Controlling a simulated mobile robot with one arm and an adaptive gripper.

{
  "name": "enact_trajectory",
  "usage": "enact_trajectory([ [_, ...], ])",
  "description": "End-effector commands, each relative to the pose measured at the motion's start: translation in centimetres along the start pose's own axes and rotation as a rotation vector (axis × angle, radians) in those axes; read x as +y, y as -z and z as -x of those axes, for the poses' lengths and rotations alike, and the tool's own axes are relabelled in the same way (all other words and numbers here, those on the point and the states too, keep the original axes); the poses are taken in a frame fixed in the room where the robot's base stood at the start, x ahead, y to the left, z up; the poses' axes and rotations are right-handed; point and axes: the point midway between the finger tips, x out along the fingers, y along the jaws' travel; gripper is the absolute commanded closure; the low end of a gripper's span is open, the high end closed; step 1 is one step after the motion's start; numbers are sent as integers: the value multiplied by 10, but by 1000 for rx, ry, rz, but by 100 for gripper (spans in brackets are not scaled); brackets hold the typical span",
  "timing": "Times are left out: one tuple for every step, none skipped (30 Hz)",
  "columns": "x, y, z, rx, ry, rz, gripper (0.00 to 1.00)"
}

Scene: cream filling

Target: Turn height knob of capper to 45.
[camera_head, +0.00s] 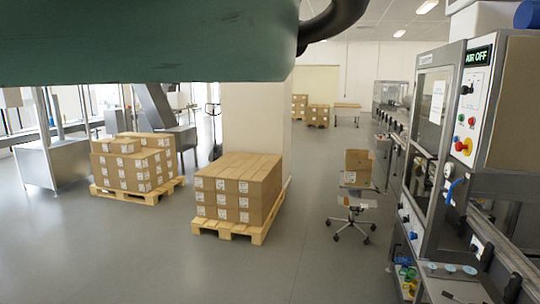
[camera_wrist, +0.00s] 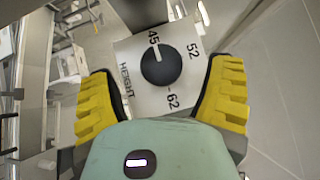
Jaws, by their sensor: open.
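In the wrist view the black round height knob (camera_wrist: 161,66) sits on a pale plate marked HEIGHT, with 45, 52 and 62 printed around it. A short white line on the knob points up toward the 45 mark. My gripper (camera_wrist: 164,85) is open, its yellow ribbed fingers to the left and right of the plate, with the knob between them in the picture. I see clear gaps between the fingers and the knob. In the head view a machine with a glass door (camera_head: 430,115) and a control panel stands at the right; I cannot tell the height knob there. My gripper is out of that view.
In the head view, the control panel (camera_head: 470,115) has red, yellow and green buttons. Boxes on pallets (camera_head: 228,228) and a wheeled stool (camera_head: 352,212) stand on the floor. Grey floor is open at front left. My green arm covers the top left.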

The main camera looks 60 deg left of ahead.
Motion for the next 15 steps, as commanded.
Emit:
enact_trajectory([
  [-1,2,14,8,4,1,21],
  [-1,2,20,8,3,2,21],
  [-2,2,29,9,5,2,21],
  [-2,2,36,9,6,2,21],
  [-1,2,42,9,5,1,21],
  [-1,2,50,7,2,-1,21],
  [0,2,55,7,3,-1,21],
  [-1,2,60,8,4,0,21],
  [-1,2,67,8,4,0,21],
  [-1,2,71,7,3,0,21],
  [-1,2,74,5,3,0,21],
  [-1,1,78,3,2,1,21],
  [-1,1,81,3,2,1,21],
  [-1,1,84,3,3,2,21],
  [-1,1,86,3,3,2,21],
])
